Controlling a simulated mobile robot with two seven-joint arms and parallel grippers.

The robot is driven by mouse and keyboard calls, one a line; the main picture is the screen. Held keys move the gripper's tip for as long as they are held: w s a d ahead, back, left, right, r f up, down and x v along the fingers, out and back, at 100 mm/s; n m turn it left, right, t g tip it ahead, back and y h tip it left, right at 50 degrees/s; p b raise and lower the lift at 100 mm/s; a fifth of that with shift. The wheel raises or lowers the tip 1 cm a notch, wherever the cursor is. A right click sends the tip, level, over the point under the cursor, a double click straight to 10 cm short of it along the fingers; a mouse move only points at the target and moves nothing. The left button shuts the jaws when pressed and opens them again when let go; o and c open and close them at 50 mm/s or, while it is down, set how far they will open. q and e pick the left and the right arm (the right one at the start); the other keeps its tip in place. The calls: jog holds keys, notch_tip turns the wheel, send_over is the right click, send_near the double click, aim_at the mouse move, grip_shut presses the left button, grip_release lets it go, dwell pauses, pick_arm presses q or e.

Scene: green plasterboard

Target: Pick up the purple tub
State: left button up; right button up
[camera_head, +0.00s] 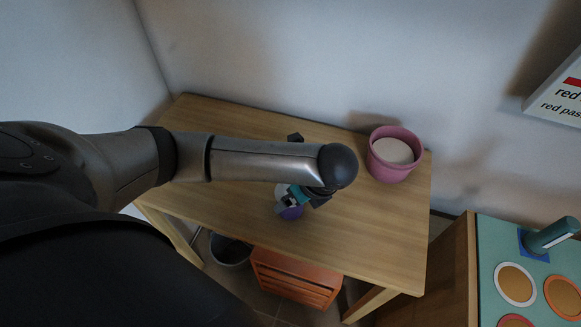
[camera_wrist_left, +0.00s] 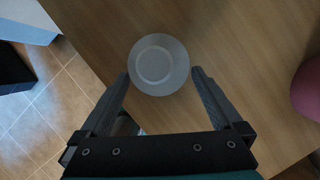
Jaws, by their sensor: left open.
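The purple tub (camera_head: 291,213) is on the wooden table in the head view, mostly hidden by my left arm and gripper; a bit of purple side and pale top shows. In the left wrist view, a round pale grey top (camera_wrist_left: 158,64), apparently the tub's, lies between and just beyond the fingertips. My left gripper (camera_wrist_left: 160,73) is open and empty, its fingers on either side of that top. Whether they touch it, I cannot tell. My right gripper is in neither view.
A pink pot (camera_head: 381,170) with a pale top stands at the table's back right corner. The wooden table (camera_head: 360,235) is mostly clear. An orange crate (camera_head: 290,278) and a dark bin (camera_head: 229,250) are below. A green-topped surface (camera_head: 492,255) stands at right.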

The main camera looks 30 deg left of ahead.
pick_arm(q)
jog(key=b+x, duration=0.1)
jog(key=x, duration=0.3)
jog(key=shift+a+f, duration=0.25)
grip_shut()
dwell(0.6)
